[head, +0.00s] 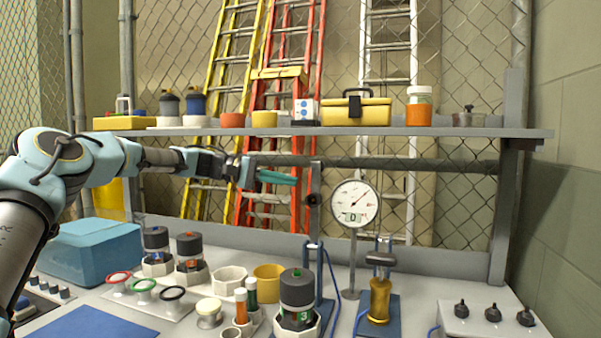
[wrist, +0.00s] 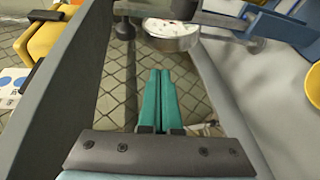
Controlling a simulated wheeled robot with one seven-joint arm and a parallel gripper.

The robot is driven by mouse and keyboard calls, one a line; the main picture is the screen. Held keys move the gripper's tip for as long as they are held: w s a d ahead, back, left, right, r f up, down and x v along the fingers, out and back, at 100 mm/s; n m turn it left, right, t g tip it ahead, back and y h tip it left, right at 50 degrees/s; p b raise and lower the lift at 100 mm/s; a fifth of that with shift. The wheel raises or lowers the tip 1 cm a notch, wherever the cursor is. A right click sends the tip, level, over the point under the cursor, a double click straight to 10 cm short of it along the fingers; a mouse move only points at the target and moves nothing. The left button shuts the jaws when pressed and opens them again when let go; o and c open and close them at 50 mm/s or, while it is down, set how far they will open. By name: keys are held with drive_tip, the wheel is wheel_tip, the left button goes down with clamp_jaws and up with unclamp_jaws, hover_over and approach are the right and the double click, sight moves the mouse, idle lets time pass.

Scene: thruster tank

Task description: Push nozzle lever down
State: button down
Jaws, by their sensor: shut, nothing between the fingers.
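My gripper (head: 294,180) is shut and empty, its teal fingers pointing right just below the shelf. In the wrist view its closed fingers (wrist: 160,75) lie together. A grey upright post (head: 315,195) with a dark knob stands just right of the fingertips; no contact is clear. A brass nozzle-like fitting (head: 379,302) stands on a blue base at the lower right, with a grey handle (head: 380,258) above it. My gripper is above and left of that handle. I cannot tell for certain which part is the nozzle lever.
The shelf (head: 460,133) runs just above my gripper; its edge is close on the left in the wrist view. A round dial gauge (head: 355,203) stands right of the post. Jars and cups, including a grey-capped jar (head: 297,290), crowd the bench below.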

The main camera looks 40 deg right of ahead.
sight(312, 166)
drive_tip(key=w+r, duration=0.1)
drive_tip(key=w+r+h, duration=0.1)
drive_tip(key=w+r+g+h, duration=0.1)
drive_tip(key=shift+w+a+r, duration=0.15)
drive_tip(key=shift+a+r, duration=0.1)
drive_tip(key=shift+r, duration=0.05)
drive_tip(key=s+d+p, duration=0.4)
drive_tip(key=s, duration=0.4)
drive_tip(key=shift+s+d, duration=0.2)
drive_tip(key=shift+d, duration=0.1)
drive_tip(key=shift+a+b, duration=0.1)
drive_tip(key=shift+b, duration=0.25)
